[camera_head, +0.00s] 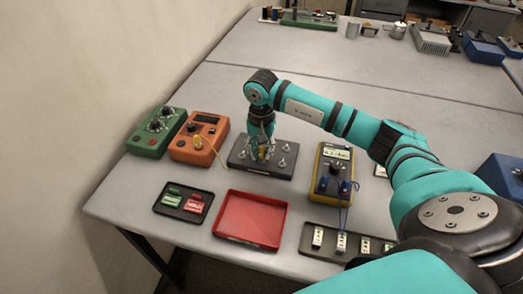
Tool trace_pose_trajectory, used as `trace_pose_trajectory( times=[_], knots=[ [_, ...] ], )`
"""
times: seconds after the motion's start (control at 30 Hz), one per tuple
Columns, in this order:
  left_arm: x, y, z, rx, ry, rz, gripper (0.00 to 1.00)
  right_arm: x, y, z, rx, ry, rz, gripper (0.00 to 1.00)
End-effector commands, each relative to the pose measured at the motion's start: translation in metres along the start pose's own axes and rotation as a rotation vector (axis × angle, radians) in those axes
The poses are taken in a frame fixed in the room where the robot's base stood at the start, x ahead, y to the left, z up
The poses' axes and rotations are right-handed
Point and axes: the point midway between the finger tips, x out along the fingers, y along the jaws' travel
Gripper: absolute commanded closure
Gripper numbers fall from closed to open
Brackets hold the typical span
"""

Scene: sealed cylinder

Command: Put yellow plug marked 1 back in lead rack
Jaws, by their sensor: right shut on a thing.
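My right gripper (262,142) points down over a dark grey block (243,167) with several metal posts. It is shut on a small yellow plug (262,154), low over the middle of the block. I cannot tell whether the plug touches the block, and its mark is too small to read. Another yellow plug (198,142) with a yellow lead stands on the orange instrument box (184,154) to the left. I cannot tell which thing is the lead rack. My left gripper is not in view.
A green box (155,143) stands at the left and a yellow meter (325,180) with blue plugs at the right. In front are a black tray (166,207) with green and red pieces, an empty red tray (250,218) and a dark tray with white pieces. The table behind is largely clear.

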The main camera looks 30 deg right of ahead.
Motion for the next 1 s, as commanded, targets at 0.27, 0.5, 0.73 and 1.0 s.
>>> trace_pose_trajectory(
  times=[0.27, 0.5, 0.73, 1.0],
  knots=[
    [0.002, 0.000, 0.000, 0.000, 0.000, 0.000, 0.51, 0.002, 0.000, 0.000, 0.001, 0.001, 0.000, 1.00],
    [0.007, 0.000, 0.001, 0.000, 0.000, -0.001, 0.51, 0.007, 0.000, -0.001, 0.001, 0.001, 0.000, 1.00],
    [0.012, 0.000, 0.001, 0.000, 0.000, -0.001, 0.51, 0.012, 0.000, -0.001, 0.001, 0.001, 0.000, 1.00],
    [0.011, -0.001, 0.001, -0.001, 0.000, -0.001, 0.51, 0.012, 0.000, 0.000, 0.001, 0.001, 0.000, 0.53]
  ],
)
